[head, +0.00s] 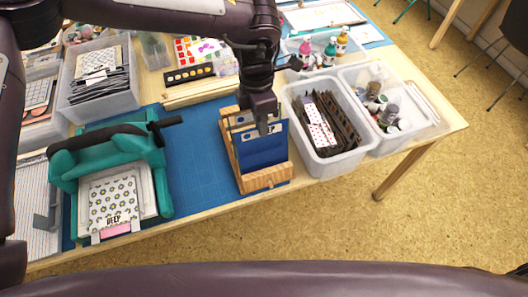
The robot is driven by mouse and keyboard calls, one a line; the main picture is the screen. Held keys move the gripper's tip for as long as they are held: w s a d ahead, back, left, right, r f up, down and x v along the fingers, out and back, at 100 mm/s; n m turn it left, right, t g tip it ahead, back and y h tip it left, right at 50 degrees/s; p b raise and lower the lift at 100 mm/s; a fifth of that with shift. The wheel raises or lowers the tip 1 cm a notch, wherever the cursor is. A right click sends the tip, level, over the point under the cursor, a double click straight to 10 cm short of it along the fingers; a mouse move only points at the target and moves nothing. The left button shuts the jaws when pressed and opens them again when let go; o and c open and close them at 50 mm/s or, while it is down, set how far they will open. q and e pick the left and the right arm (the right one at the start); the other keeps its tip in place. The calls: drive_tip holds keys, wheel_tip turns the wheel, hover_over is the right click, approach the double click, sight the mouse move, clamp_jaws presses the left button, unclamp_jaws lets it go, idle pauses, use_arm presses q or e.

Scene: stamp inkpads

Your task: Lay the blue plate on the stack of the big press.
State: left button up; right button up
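The blue plate (264,156) stands upright, leaning in a wooden rack (268,181) on the blue cutting mat. Other flat pieces stand behind it in the rack. My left gripper (262,130) points down at the plate's top edge, with a finger in front of its upper part. I cannot tell whether it grips the plate or is open around it. The teal big press (103,150) stands at the left. Its stack (113,204) has a white patterned sheet with dark lettering on top and a pink strip at the front. My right gripper is out of view.
The blue mat (196,160) is bare between press and rack. A clear bin of cards (345,160) stands close right of the rack, and a bin of jars (409,134) beyond it. A wooden strip (198,92) and a paint set (189,75) lie behind.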

use_arm(q)
clamp_jaws()
drive_tip(key=shift+r, duration=0.1)
wheel_tip(320, 180, up, 7)
drive_tip(key=w+p, duration=0.1)
drive_tip(key=p, duration=0.5)
drive_tip(key=shift+a, duration=0.2)
drive_tip(key=shift+w+r, duration=0.1)
